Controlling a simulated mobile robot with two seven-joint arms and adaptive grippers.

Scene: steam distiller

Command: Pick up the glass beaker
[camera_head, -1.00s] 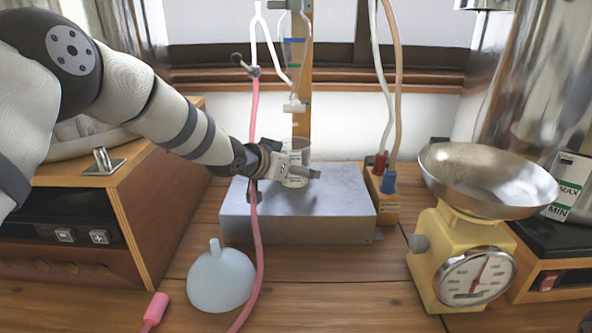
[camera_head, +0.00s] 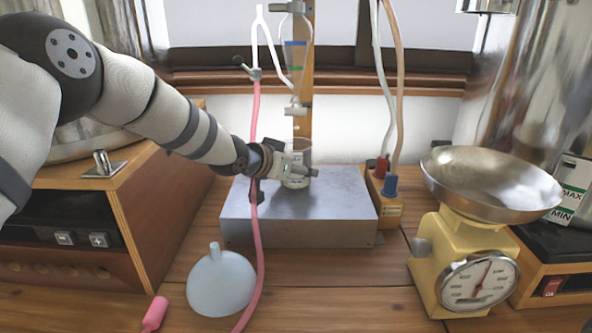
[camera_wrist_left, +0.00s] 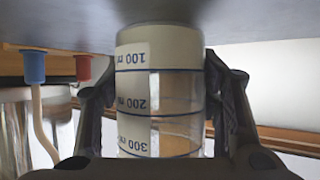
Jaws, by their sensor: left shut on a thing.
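The clear glass beaker (camera_head: 299,155) stands upright over the grey metal platform (camera_head: 345,222), in front of a wooden post. My left gripper (camera_head: 305,173) comes in from the left and is shut around the beaker's side, partly hiding it. In the left wrist view the picture is inverted. The beaker (camera_wrist_left: 160,95) shows markings of 100, 200 and 300 ml and a whitish band at its base. The fingers of my left gripper (camera_wrist_left: 160,110) lie on both sides of it. I cannot tell whether the base touches the platform. My right gripper is not in view.
A glass funnel (camera_head: 296,57) with a valve hangs above the beaker. A pink hose (camera_head: 256,230) runs down close to my left wrist. A yellow scale (camera_head: 465,250) with a metal bowl stands right. A pale blue funnel (camera_head: 221,283) lies on the wooden table in front.

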